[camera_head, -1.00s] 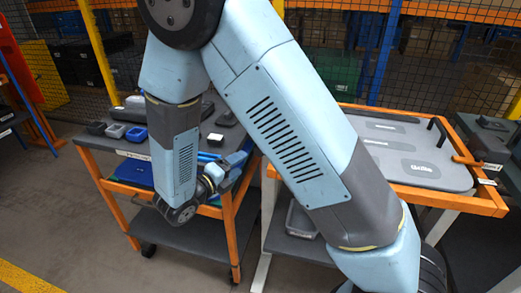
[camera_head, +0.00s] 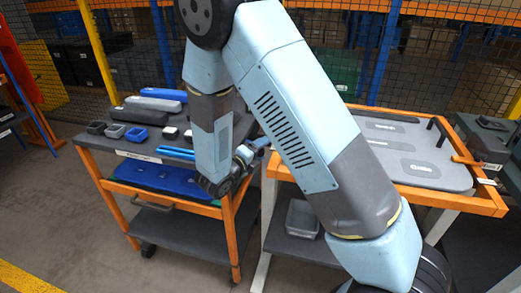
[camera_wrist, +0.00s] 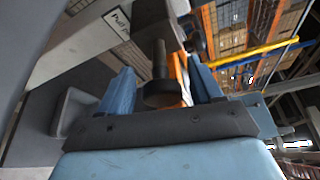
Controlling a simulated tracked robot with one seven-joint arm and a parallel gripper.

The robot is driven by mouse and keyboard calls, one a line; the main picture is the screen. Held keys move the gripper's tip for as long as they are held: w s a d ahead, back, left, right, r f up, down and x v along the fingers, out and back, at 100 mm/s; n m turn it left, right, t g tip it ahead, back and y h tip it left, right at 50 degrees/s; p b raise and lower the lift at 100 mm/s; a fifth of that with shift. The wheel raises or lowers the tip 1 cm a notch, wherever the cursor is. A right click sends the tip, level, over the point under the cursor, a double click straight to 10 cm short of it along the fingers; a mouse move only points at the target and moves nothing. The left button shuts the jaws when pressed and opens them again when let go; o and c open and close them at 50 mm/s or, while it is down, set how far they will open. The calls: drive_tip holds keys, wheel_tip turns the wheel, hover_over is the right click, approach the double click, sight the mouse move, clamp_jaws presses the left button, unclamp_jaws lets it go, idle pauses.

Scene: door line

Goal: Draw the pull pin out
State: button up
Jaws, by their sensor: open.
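The pull pin (camera_wrist: 161,75) is a dark round shaft with a wider knob end, seen in the wrist view below a white label (camera_wrist: 116,21) starting "Pull". My gripper (camera_wrist: 160,85) is open, with one blue finger on each side of the knob. I see gaps between the knob and both fingers; whether the knob is fully between the tips in depth is hard to tell. In the head view my gripper (camera_head: 259,145) is near the left end of the orange-framed bench (camera_head: 285,172), partly hidden by my arm. The pin cannot be made out there.
A cart (camera_head: 110,142) at left carries small bins (camera_head: 115,130) and a blue tray (camera_head: 155,178). A grey bin (camera_head: 302,218) sits on the shelf under the bench. A grey panel (camera_head: 405,150) lies on the bench top. Mesh fencing stands behind.

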drive_tip(key=shift+w+d, duration=0.3)
drive_tip(key=shift+w, duration=0.05)
clamp_jaws()
idle(0.5)
